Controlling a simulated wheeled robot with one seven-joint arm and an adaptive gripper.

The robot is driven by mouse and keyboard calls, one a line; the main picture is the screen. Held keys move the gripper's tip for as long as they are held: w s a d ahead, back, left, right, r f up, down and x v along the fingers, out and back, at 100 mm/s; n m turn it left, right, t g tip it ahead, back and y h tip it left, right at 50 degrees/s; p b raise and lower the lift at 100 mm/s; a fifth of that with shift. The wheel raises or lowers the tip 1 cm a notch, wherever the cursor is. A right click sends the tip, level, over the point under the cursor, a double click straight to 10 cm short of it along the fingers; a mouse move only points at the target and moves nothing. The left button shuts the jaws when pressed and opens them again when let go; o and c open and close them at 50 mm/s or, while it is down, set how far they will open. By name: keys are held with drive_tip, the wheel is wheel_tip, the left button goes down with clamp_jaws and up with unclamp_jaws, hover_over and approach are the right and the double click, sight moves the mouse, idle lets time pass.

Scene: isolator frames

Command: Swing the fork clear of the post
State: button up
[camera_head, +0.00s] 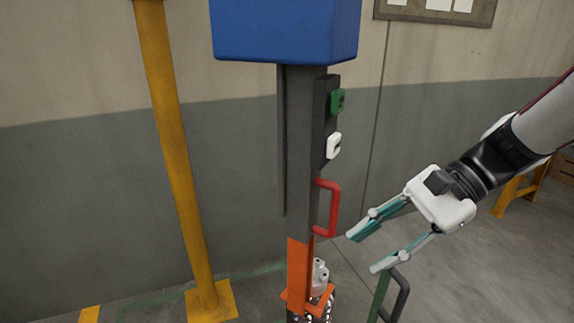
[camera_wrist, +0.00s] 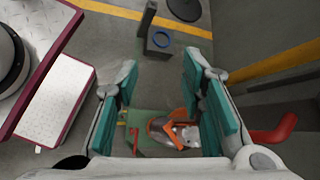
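A dark upright post (camera_head: 303,150) stands in the middle of the head view under a blue box. A red handle (camera_head: 334,205) sticks out from its right side. Lower down is an orange forked piece (camera_head: 298,262), with a clear and whitish object beside it. My gripper (camera_head: 362,252) is open and empty, to the right of and apart from the red handle and the orange piece. In the wrist view my gripper (camera_wrist: 160,60) has its fingers wide apart. The orange piece (camera_wrist: 190,112) shows low between them, and a red bar (camera_wrist: 272,135) lies outside the right finger.
A blue box (camera_head: 285,30) tops the post. Green (camera_head: 337,102) and white (camera_head: 333,146) small handles sit above the red one. A yellow pole (camera_head: 172,150) stands left. A dark handle on a green upright (camera_head: 382,297) stands below my gripper.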

drive_tip(key=w+d+f+m+t+y+b, duration=0.3)
drive_tip(key=w+d+f+m+t, duration=0.15)
drive_tip(key=w+d, duration=0.2)
drive_tip(key=w+d+f+m+t+y+b, duration=0.35)
drive_tip(key=w+d+m, duration=0.2)
drive_tip(key=w, duration=0.25)
drive_tip(key=b, duration=0.2)
hover_over(332, 230)
drive_tip(key=w, duration=0.1)
drive_tip(key=shift+d+f+g, duration=0.15)
drive_tip(key=shift+f+g, duration=0.15)
clamp_jaws()
